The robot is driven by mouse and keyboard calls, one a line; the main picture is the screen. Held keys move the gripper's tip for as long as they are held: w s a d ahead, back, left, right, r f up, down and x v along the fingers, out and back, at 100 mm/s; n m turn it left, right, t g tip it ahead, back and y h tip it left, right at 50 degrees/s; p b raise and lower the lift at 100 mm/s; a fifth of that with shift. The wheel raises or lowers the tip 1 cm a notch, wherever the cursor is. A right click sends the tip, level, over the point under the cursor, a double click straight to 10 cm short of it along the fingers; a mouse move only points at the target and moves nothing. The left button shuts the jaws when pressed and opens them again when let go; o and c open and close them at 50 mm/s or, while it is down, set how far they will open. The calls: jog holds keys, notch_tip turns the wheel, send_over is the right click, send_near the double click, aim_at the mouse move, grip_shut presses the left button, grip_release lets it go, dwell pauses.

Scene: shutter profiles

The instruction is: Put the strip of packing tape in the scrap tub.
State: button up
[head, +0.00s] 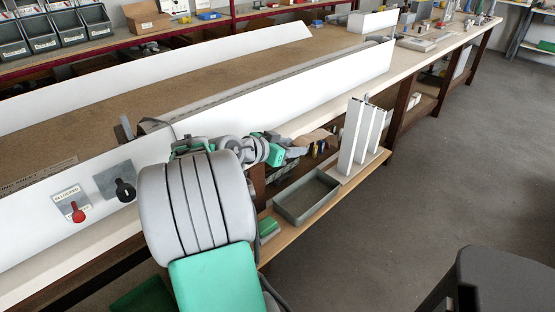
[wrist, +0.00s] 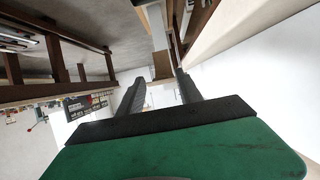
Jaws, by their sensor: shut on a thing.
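The strip of packing tape (head: 318,138) is a tan-brown piece at the end of my gripper (head: 300,147) in the head view. In the wrist view the tan piece (wrist: 162,65) shows between the two dark fingertips of my gripper (wrist: 160,80), which is shut on it. The scrap tub is probably the grey-green open tub (head: 318,206) on the low shelf. Its visible floor looks empty. My gripper holds the tape beside the bench front, above and behind the tub in the head view, apart from it.
White profiles (head: 356,135) stand upright on the low shelf, just right of the tub and close to my gripper. A long white shutter profile (head: 285,97) lies along the bench edge. A green item (head: 268,227) lies left of the tub. A dark stool (head: 500,280) stands front right.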

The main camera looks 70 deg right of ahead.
notch_tip(320, 180, down, 15)
jog(key=b, duration=0.9)
jog(key=shift+w+r, duration=0.2)
jog(key=shift+w, duration=0.25)
jog(key=o, duration=1.4)
jog(key=v, duration=0.8)
jog(key=shift+p, duration=0.35)
